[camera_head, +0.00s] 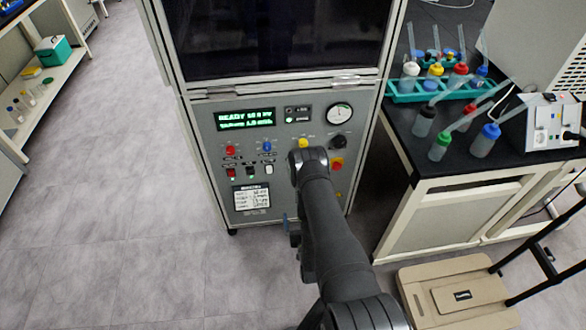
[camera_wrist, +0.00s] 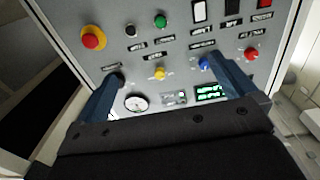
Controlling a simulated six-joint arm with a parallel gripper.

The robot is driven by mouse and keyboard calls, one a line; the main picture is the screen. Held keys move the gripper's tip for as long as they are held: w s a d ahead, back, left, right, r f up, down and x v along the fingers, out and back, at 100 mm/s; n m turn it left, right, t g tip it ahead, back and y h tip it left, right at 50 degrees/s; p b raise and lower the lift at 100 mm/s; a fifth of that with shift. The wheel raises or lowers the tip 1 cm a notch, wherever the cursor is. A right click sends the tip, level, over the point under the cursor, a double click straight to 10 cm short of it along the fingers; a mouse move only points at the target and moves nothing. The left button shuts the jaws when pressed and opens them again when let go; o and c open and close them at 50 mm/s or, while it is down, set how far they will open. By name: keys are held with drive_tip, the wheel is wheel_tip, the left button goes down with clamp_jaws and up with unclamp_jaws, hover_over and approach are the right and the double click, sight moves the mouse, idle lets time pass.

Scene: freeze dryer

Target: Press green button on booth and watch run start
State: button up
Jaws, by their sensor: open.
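The freeze dryer booth (camera_head: 222,165) stands upright with a grey control panel on its lower front. The green button (camera_wrist: 160,21) shows in the wrist view, where the panel appears upside down; in the head view my arm hides it. My gripper (camera_wrist: 165,70) is open and empty, its two blue fingers spread in front of the panel. The green button lies beyond the fingertips, between them from side to side. I cannot tell the exact gap to the panel. The lit display (camera_head: 246,119) reads "READY" on its first line; the rest is too small to read surely.
Around the green button are a black button (camera_wrist: 130,31), a red emergency stop on yellow (camera_wrist: 93,38), and a yellow knob (camera_wrist: 159,74). A round gauge (camera_head: 340,113) sits at the panel's upper right. A black-topped bench (camera_head: 455,175) with several bottles stands right. Floor at left is clear.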

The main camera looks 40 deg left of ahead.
drive_tip(key=shift+s+d, duration=0.5)
